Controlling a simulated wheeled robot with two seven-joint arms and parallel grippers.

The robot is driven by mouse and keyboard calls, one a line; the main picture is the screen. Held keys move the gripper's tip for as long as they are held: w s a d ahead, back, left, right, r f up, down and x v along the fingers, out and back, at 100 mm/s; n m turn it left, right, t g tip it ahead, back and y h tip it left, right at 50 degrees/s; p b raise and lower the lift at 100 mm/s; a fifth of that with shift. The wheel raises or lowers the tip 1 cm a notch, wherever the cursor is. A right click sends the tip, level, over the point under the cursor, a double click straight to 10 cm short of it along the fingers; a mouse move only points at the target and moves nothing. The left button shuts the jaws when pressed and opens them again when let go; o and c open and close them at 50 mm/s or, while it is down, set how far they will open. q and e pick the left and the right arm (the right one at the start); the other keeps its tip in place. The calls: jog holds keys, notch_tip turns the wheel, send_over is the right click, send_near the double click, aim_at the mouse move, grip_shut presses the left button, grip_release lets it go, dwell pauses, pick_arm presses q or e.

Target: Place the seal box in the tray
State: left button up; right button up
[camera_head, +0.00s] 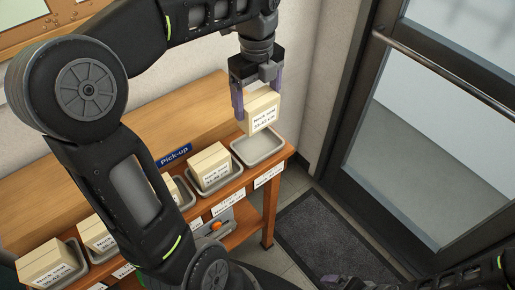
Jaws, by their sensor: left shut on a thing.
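A cream seal box (261,111) with a printed label is held in my left gripper (254,98). The gripper's two purple-grey fingers are shut on it, and the box is upright. It hangs just above the empty grey tray (275,153) at the right end of the wooden bench. The box looks apart from the tray.
Other boxes in trays stand along the bench, the nearest (210,167) just left of the empty tray. A blue Pick-up sign (174,155) is behind them. A dark floor mat (335,243) and a glass door (430,130) are at the right.

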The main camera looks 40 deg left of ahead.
aim_at(257, 118)
dwell(0.3)
pick_arm(q)
jog(key=shift+f, duration=3.1)
notch_tip(257, 118, down, 3)
jog(key=shift+r, duration=0.1)
jog(key=shift+f, duration=0.45)
jog(key=shift+f, duration=0.1)
jog(key=o, duration=1.5)
